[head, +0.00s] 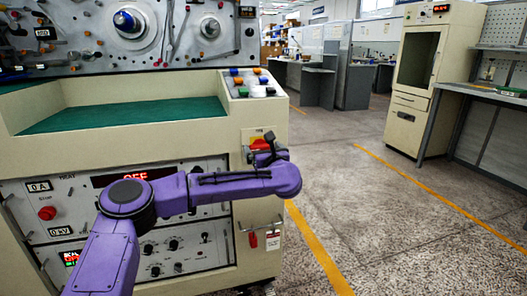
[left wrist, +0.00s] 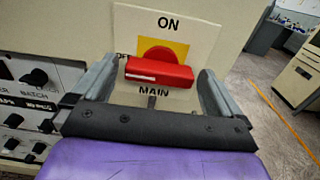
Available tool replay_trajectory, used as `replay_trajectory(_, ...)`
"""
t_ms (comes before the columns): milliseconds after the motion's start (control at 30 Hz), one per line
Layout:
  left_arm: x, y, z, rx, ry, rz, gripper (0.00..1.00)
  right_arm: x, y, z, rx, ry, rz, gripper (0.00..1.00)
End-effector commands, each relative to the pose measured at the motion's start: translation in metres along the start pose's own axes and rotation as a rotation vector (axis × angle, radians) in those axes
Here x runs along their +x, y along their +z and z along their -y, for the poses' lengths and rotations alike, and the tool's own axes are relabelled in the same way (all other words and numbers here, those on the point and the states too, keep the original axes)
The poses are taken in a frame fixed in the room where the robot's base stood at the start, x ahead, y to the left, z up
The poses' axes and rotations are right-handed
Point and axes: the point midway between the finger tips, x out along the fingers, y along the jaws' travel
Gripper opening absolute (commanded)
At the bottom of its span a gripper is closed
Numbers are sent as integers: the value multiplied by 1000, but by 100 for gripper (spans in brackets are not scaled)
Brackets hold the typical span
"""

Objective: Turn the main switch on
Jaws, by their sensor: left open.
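The main switch has a red handle (left wrist: 160,72) on a yellow square (left wrist: 180,48), on a cream plate (left wrist: 205,25) marked ON at the top, MAIN below and OFF at the left. The handle lies roughly horizontal, its white mark on the left side toward OFF. In the head view the switch (head: 258,143) is on the cabinet's right front, partly hidden by my gripper. My left gripper (left wrist: 158,78) is open, one finger at each end of the handle; I cannot tell whether they touch it. It also shows in the head view (head: 268,146). My right gripper is out of view.
The cabinet's lower panel (head: 60,190) has a red-lit display (head: 135,177) reading OFF, a red button (head: 47,213) and several knobs. A sloped button box (head: 250,84) is above the switch. Open floor (head: 350,200) lies to the right, with a bench (head: 500,100) beyond.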

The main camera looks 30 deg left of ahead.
Motion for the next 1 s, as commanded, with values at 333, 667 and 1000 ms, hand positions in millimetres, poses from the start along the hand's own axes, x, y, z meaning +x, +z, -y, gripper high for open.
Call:
replay_trajectory(333, 0, 0, 0, 1, -1, 0, 52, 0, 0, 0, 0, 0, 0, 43)
replay_trajectory(667, -1, 1, 1, 36, -1, 1, 52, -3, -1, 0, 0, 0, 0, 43)
replay_trajectory(1000, -1, 4, 2, 255, -2, 2, 52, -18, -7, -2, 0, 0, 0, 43)
